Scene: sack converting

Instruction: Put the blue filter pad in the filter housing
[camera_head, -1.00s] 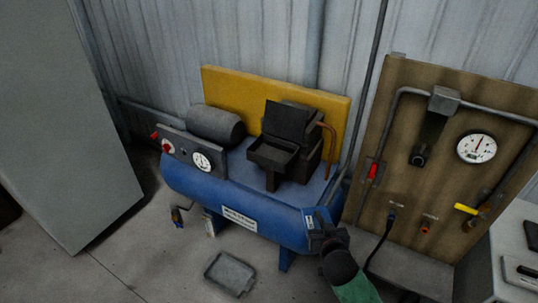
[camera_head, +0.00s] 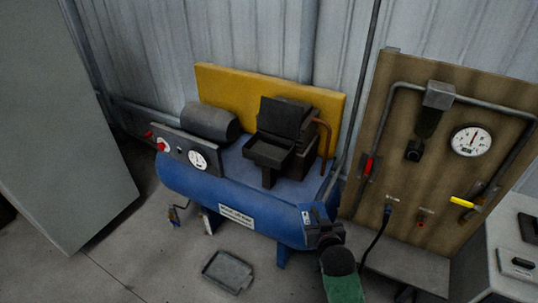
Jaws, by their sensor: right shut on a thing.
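The filter housing (camera_head: 270,150) is a dark open box with its lid raised, on top of the blue compressor tank. Its inside looks dark and empty. My right gripper (camera_head: 318,229) is at the right end of the tank, lower than the housing and to its right. It is shut on a small blue piece with a pale mark, which looks like the blue filter pad (camera_head: 315,211). The pad blends with the blue tank behind it, so its outline is hard to tell. My left gripper is not in view.
The blue compressor tank (camera_head: 190,181) has a gauge panel, a motor and a copper pipe beside the housing. A yellow panel (camera_head: 220,82) stands behind. A grey tray (camera_head: 227,271) lies on the floor. A board with pipes and a gauge (camera_head: 470,141) stands at right.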

